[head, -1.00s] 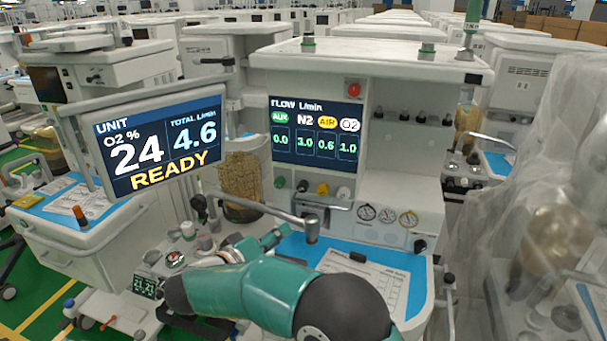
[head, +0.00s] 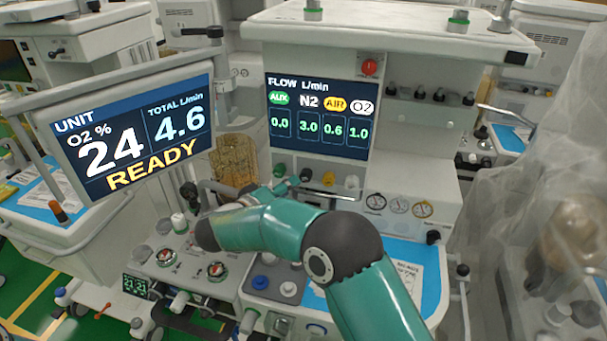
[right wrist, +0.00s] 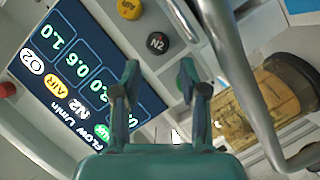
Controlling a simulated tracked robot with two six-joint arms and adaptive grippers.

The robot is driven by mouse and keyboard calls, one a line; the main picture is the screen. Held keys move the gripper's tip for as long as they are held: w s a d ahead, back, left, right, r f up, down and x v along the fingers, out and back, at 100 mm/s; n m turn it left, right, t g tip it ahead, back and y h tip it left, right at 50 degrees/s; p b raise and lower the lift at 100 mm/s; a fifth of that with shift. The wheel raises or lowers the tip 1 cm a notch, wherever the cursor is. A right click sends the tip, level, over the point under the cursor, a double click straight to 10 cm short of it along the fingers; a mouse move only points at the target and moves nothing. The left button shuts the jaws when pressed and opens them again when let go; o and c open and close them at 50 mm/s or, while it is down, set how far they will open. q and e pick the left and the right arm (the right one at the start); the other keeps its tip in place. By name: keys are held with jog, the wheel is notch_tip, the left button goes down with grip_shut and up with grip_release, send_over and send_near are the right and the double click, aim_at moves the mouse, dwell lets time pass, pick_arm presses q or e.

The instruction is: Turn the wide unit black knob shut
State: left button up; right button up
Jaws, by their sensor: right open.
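The wide unit (head: 415,165) carries a flow screen (head: 318,115) reading N2 3.0. In the row of knobs under the screen, the black knob (head: 305,174) sits between a green and a yellow knob. In the right wrist view the black knob (right wrist: 158,42), marked N2, lies just beyond the fingertips, roughly between their lines. My right gripper (right wrist: 159,78) is open and empty, apart from the knob. In the head view my right gripper (head: 285,187) is small, just below the knob row and partly hidden by its wrist. My left gripper is not in view.
The yellow knob (right wrist: 130,8) is close by in the right wrist view. A grey rail (right wrist: 235,70) runs close to the right finger. A canister of tan granules (head: 236,160) stands left of the knobs. The left screen (head: 130,135) reads READY.

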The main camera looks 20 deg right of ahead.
aim_at(303, 178)
jog(key=p+x, duration=0.1)
jog(key=x, duration=0.7)
jog(key=shift+w+d, duration=0.2)
jog(key=shift+d, duration=0.1)
